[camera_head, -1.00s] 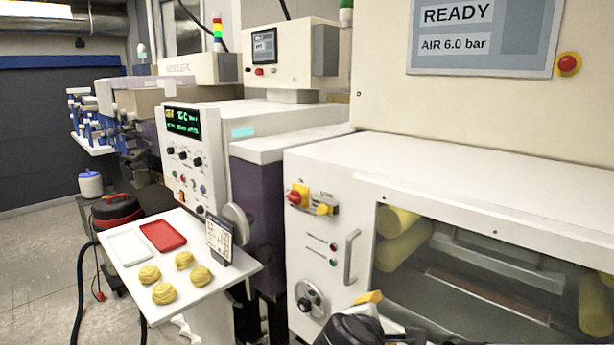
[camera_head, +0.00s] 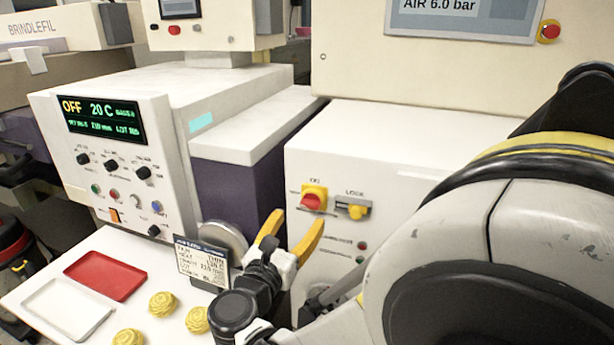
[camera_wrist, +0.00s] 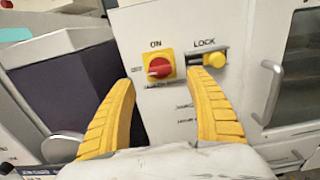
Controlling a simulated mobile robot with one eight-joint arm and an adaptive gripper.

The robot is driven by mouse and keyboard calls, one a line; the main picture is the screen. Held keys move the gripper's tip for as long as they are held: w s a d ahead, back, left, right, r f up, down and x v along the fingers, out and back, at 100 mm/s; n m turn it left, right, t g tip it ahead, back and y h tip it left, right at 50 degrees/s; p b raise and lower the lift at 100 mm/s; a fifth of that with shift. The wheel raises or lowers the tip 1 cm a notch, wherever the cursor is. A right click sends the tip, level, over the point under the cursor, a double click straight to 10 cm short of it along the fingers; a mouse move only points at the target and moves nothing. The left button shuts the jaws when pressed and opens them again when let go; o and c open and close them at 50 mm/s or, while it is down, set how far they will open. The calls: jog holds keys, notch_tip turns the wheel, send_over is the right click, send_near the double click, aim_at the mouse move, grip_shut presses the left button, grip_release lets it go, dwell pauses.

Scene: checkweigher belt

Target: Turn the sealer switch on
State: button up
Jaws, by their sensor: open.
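A red rotary switch on a yellow plate (camera_head: 313,198) sits on the front of the white cabinet. In the wrist view the switch (camera_wrist: 159,68) has "ON" above it and a label like "OFF" at its left; its white mark points left, towards that label. A yellow latch marked LOCK (camera_head: 355,209) is just right of it. My gripper (camera_head: 293,223) is open and empty, its yellow fingers apart in front of the cabinet, below the switch. In the wrist view my gripper (camera_wrist: 163,82) has the switch between and slightly beyond its fingertips.
A control panel (camera_head: 112,155) at left reads "OFF 20 C" and has knobs, buttons and an orange rocker (camera_head: 114,215). A white table (camera_head: 95,250) holds a red tray (camera_head: 106,272), a white tray (camera_head: 66,307), rolls and a sign (camera_head: 202,262). My arm hides much of the right side.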

aim_at(308, 205)
jog(key=x, duration=0.8)
jog(key=shift+w+f+b, duration=0.1)
jog(key=shift+w+b, duration=0.05)
jog(key=shift+b, duration=0.2)
jog(key=c, duration=1.2)
